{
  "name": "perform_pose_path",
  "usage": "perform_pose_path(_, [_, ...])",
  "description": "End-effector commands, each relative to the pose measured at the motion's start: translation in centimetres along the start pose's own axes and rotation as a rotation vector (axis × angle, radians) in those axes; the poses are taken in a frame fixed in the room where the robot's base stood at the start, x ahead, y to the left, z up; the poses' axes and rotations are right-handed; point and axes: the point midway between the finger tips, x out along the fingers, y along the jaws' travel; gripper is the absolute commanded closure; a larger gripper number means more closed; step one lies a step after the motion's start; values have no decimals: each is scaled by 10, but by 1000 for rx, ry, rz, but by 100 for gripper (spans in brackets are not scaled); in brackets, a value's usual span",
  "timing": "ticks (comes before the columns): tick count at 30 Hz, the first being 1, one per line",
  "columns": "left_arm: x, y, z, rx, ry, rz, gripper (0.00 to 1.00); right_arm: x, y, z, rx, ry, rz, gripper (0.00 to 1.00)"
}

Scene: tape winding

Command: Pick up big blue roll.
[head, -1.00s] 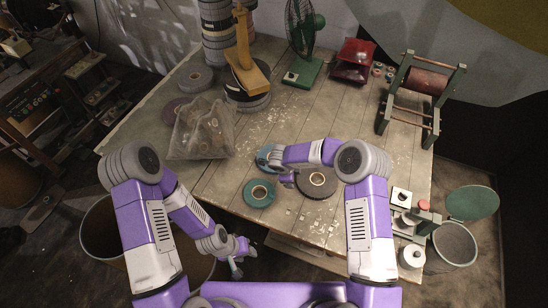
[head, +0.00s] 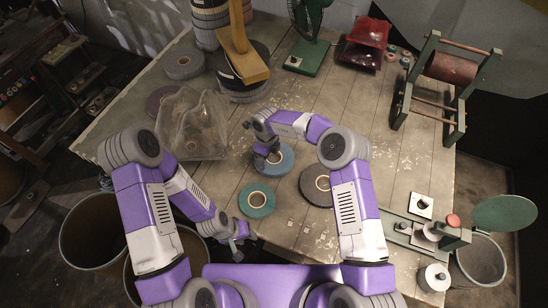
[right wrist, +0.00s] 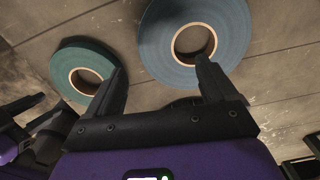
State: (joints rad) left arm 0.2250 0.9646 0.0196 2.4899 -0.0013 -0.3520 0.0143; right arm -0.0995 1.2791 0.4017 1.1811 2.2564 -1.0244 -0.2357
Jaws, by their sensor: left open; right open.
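The big blue roll (head: 286,162) lies flat on the wooden table, partly hidden under my right gripper (head: 265,153) in the head view. In the right wrist view the blue roll (right wrist: 232,38) shows at the top, with its pale core. My right gripper (right wrist: 160,68) is open and empty there; its right finger overlaps the roll's near edge in the picture, and its left finger is near the smaller teal-green roll (right wrist: 65,75). I cannot tell whether any finger touches a roll. My left gripper (head: 239,240) is open and empty, low by the table's front edge.
A dark grey roll (head: 308,185) lies right of the teal-green one. A clear plastic bag (head: 190,135) lies to the left. A yellow stand (head: 240,60), a green fan (head: 310,45) and a winding frame (head: 435,85) are farther back.

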Motion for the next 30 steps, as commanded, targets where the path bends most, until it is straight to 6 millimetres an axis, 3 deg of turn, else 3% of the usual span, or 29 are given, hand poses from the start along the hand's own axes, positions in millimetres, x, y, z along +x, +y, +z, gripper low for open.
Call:
perform_pose_path(8, [0, 0, 0, 0, -1, 0, 57, 26, 2, 0, -1, 2, 0, 15])
perform_pose_path(16, [0, 0, 0, 0, 0, 0, 57, 65, 3, 0, -2, 3, 0, 15])
perform_pose_path(23, [0, 0, 0, 0, -1, 0, 57, 69, 2, 0, -1, 0, -1, 15])
perform_pose_path(25, [0, 0, 0, 0, -1, 0, 57, 69, 2, 0, -1, 0, -1, 21])
perform_pose_path(30, [0, 0, 0, 0, -1, 0, 57, 69, 2, 0, -1, 0, -1, 47])
